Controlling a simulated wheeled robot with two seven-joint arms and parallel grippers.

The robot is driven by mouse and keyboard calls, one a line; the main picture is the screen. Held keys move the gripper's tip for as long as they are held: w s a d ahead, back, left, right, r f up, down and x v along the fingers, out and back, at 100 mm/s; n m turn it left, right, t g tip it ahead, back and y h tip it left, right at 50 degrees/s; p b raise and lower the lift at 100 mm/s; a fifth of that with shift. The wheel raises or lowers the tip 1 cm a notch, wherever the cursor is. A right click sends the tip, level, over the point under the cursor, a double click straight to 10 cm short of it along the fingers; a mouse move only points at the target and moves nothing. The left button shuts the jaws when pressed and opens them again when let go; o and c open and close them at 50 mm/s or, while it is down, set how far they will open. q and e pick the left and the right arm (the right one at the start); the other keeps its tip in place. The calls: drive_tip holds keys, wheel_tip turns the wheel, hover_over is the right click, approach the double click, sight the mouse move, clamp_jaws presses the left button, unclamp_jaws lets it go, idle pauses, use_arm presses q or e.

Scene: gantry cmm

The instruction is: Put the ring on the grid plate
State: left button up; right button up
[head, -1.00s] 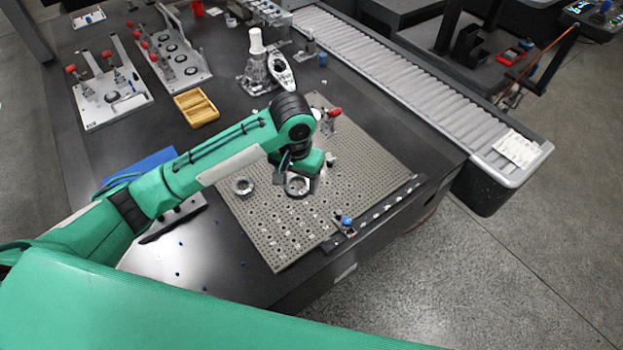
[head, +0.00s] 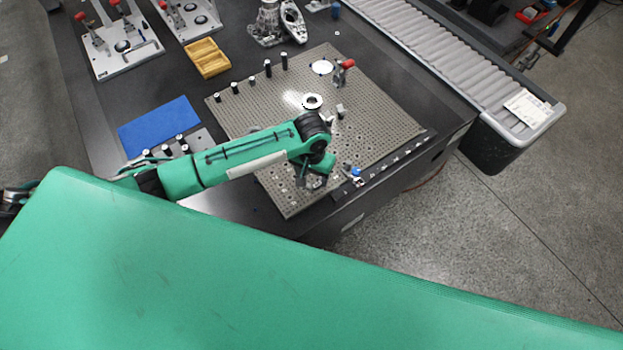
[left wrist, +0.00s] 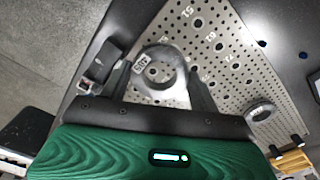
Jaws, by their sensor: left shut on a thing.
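The perforated grid plate (head: 385,125) lies on the dark table; it also fills much of the left wrist view (left wrist: 225,60). My left gripper (head: 313,183) is over the plate's front part, near its front edge. It is shut on a grey metal ring (left wrist: 165,75) with a small white label, one finger at each side. In the head view the gripper mostly hides this ring. I cannot tell whether it touches the plate. Another ring (left wrist: 262,112) lies on the plate in the left wrist view. In the head view a ring (head: 312,101) lies mid-plate. My right gripper is not in view.
A red-handled clamp (head: 344,70) and a white disc (head: 322,67) are at the plate's back. Dark pins line its back-left edge. A blue mat (head: 160,125), a yellow tray (head: 207,58) and a roller conveyor (head: 430,50) surround it. A blue-knobbed part (head: 355,171) is close to my gripper.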

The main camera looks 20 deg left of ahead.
use_arm(q)
drive_tip(key=shift+f, duration=0.45)
wheel_tip(320, 180, down, 3)
drive_tip(key=shift+f, duration=0.15)
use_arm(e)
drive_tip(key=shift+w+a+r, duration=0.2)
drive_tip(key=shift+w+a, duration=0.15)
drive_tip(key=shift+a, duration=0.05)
use_arm(q)
drive_tip(key=shift+f, duration=0.1)
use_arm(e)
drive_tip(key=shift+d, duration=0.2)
use_arm(q)
drive_tip(key=o, duration=1.3)
drive_tip(key=shift+c, duration=0.2)
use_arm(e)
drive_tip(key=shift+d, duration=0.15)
use_arm(q)
wheel_tip(320, 180, up, 12)
drive_tip(key=shift+b, duration=0.35)
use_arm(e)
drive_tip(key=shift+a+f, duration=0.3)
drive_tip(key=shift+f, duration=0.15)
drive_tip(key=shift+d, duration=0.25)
